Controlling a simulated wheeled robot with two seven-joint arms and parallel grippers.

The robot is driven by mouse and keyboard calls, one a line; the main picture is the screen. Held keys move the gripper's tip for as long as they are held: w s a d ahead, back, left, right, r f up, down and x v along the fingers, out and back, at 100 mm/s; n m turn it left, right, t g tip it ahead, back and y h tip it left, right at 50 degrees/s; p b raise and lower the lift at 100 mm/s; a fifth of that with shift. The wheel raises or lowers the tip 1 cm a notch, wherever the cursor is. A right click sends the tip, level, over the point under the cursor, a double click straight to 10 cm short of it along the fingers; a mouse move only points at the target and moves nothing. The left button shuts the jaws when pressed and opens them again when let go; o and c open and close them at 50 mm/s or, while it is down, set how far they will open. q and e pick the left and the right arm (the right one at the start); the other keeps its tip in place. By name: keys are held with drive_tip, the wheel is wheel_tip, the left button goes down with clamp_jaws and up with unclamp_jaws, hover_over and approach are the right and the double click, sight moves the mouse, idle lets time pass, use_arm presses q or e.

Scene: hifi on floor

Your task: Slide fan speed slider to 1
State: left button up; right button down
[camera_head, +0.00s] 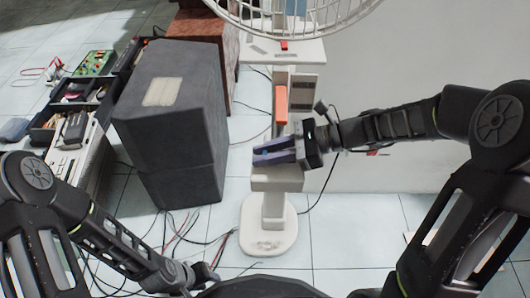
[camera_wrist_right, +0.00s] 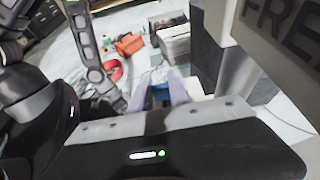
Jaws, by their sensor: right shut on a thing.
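The white fan stands against the wall, with its wire cage at the top and a pale column (camera_head: 273,205) on a round base (camera_head: 268,232). An orange upright piece (camera_head: 281,104) and a small red piece (camera_head: 284,45) show on its front, above my gripper. My right gripper (camera_head: 272,154) is in front of the column, shut on a small blue piece (camera_wrist_right: 162,92) seen between its fingers. Its fingers hide part of the column. I cannot tell for certain that this piece is the speed slider. My left gripper (camera_head: 208,276) is low at the bottom, its jaws unclear.
A large dark speaker-like box (camera_head: 175,125) stands left of the fan, with a brown cabinet (camera_head: 205,30) behind it. Bins of electronics (camera_head: 75,115) lie further left. Loose cables (camera_head: 185,230) run over the tiled floor. Floor right of the fan base is mostly clear.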

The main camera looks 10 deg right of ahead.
idle(0.9)
drive_tip(key=shift+p+v, duration=0.85)
drive_tip(key=shift+p, duration=0.05)
drive_tip(key=shift+d+f, duration=0.25)
drive_tip(key=shift+f, duration=0.1)
drive_tip(key=c, duration=1.2)
unclamp_jaws()
drive_tip(key=shift+c, duration=0.2)
